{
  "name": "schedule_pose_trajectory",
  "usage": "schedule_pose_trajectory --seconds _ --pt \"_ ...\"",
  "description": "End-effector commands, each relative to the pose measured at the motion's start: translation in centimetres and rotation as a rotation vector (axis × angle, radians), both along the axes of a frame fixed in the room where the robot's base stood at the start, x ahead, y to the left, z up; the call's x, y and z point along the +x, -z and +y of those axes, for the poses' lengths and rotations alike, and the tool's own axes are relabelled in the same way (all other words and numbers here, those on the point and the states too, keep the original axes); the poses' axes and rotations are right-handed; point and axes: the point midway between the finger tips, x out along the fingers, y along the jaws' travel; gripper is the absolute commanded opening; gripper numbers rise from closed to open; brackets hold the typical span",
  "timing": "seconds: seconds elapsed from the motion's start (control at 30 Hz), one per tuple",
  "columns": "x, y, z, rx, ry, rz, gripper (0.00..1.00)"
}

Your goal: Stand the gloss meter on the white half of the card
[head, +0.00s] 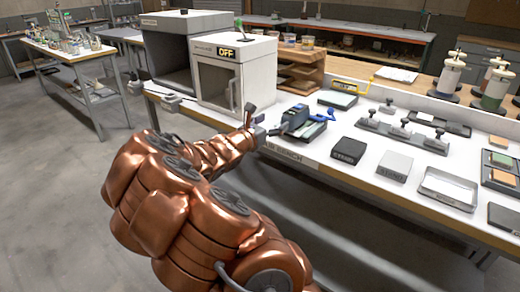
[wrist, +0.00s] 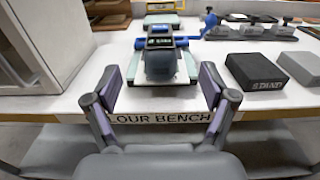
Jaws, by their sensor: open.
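A dark boxy device with a small display, which looks like the gloss meter (wrist: 159,62), stands near the front edge of the bench. It also shows in the head view (head: 294,117). A pale panel (wrist: 186,73) shows under and beside it. A blue piece juts out to its right. My gripper (wrist: 159,96) is open and empty in front of the device, fingers spread to either side and short of it. In the head view my gripper (head: 262,130) is at the bench edge, left of the device. I cannot pick out the card's white half for sure.
A black block (head: 348,150) and a grey block (head: 394,167) lie right of the device. Behind are a pale framed panel (head: 338,99) and a grey rack with knobs (head: 402,134). A white cabinet marked OFF (head: 233,75) stands left. A metal tray (head: 448,189) lies right.

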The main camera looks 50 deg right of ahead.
Motion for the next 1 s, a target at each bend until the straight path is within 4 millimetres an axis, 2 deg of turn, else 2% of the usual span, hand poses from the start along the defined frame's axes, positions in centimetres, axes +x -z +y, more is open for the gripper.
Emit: schedule_pose_trajectory --seconds 0.27,0.37,0.47,0.53,0.67,0.87,1.0 --pt "-0.6 -0.6 0.3 0.004 0.018 -0.04 0.83" --pt "-2.5 -1.9 1.2 0.02 0.067 -0.152 0.83" --pt "-5.5 -2.9 2.7 0.06 0.151 -0.327 0.83" --pt "-8.1 -3.2 4.1 0.095 0.225 -0.464 0.83" --pt "-12.2 -2.1 7.4 0.193 0.363 -0.695 0.83" --pt "-16.9 1.7 14.2 0.393 0.59 -0.984 0.83" --pt "-19.1 5.0 20.4 0.561 0.766 -1.115 0.83"
